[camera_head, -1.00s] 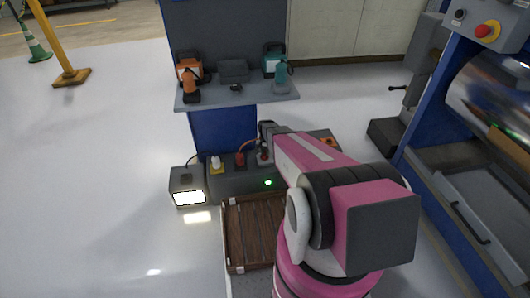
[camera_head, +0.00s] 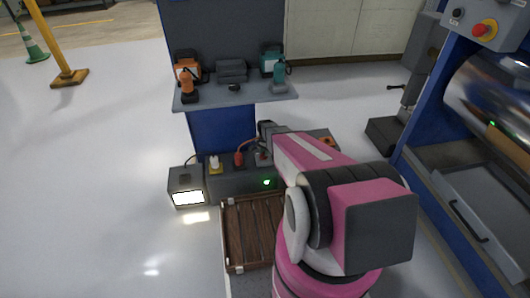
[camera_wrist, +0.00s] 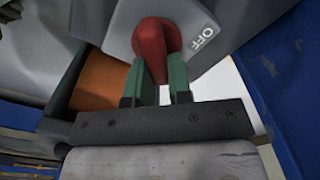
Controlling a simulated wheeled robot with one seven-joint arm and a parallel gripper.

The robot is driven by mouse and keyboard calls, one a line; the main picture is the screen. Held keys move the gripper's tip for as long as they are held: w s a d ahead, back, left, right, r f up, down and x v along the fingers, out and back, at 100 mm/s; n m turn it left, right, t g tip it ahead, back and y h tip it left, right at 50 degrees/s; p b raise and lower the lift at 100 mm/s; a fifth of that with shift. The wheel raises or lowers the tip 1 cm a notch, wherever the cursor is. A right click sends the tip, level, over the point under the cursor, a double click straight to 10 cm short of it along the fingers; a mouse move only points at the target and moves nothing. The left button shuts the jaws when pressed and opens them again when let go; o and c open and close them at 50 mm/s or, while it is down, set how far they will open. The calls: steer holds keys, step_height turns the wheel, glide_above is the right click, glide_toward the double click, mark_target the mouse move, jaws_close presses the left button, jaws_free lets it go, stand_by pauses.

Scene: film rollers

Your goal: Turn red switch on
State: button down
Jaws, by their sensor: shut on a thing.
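The red switch (camera_wrist: 153,42) is a rounded red knob on a grey panel (camera_wrist: 122,22) in the wrist view. The word OFF is printed on the panel to the right of the knob. My gripper (camera_wrist: 156,78) has its two green fingertips closed on the knob's lower, narrow part, one on each side. The knob points down between the fingers in this view. In the head view my pink and black arm reaches down to the grey power box (camera_head: 228,182) and hides much of its right side. I cannot make out the red switch there.
A shelf (camera_head: 235,97) with tools overhangs behind. A roller machine (camera_head: 490,110) stands at right.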

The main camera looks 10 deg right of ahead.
steer(key=c, duration=1)
jaws_free()
steer(key=shift+c, duration=0.2)
step_height(320, 180, up, 11)
steer(key=shift+s+f, duration=0.1)
steer(key=shift+s, duration=0.05)
